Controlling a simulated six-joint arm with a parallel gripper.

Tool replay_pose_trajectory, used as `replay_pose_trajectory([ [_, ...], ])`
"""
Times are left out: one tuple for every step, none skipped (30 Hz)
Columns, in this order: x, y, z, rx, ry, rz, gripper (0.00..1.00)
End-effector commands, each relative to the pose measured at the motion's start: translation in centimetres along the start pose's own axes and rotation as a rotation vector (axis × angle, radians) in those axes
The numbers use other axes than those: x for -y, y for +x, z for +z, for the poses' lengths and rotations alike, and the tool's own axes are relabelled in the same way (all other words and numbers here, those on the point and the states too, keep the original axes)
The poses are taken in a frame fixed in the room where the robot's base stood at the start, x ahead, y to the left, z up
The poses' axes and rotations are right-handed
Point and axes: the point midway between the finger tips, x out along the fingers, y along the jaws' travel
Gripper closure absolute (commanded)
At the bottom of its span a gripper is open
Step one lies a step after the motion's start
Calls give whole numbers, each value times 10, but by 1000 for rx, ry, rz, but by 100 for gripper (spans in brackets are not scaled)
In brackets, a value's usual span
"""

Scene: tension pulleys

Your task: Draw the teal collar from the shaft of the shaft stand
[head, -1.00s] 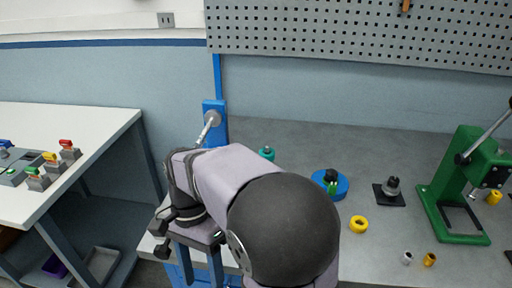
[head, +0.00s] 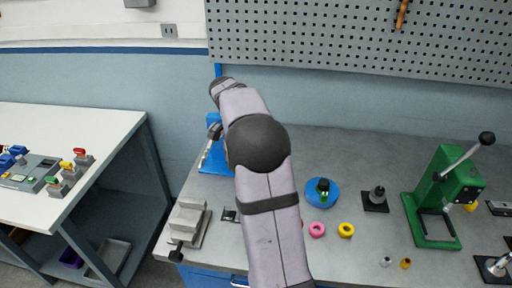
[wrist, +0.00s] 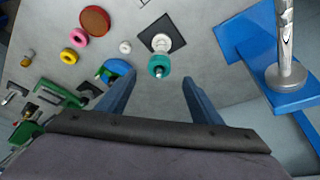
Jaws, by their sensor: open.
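The teal collar (wrist: 159,66) is in the wrist view, on the upper end of the shaft of the shaft stand. The stand's square black base (wrist: 172,28) with a pale round foot lies on the bench beyond it. My gripper (wrist: 153,86) is open and empty; its two blue-grey fingers lie either side of the collar's line in the picture, apart from it. How far the collar is in depth I cannot tell. In the head view my arm hides the collar and my gripper.
A blue press (wrist: 293,92) with a chrome bar stands close at right in the wrist view. A blue disc (head: 322,198), pink ring (head: 317,229), yellow ring (head: 346,230), black-based stand (head: 375,200) and green press (head: 433,205) stand right of my arm. A grey vise (head: 187,222) is left.

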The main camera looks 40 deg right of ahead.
Motion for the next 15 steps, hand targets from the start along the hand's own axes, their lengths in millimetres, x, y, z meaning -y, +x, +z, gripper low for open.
replay_pose_trajectory([
  [0,1,0,1,0,1,40],
  [0,2,0,1,0,1,40],
  [-1,4,0,1,0,2,40],
  [-1,5,0,2,0,3,40],
  [-1,7,0,2,-1,4,40],
  [-1,10,0,2,-1,4,40],
  [-1,13,0,3,-1,4,40],
  [-1,16,0,3,-1,5,40],
  [-2,21,0,4,-1,5,40],
  [-2,24,1,5,-1,6,40],
  [-2,28,1,5,-1,6,40],
  [-2,33,0,4,-1,5,40],
  [-2,37,1,4,-1,6,40],
  [-1,40,1,4,-1,5,40],
  [-2,45,1,4,-1,5,40],
])
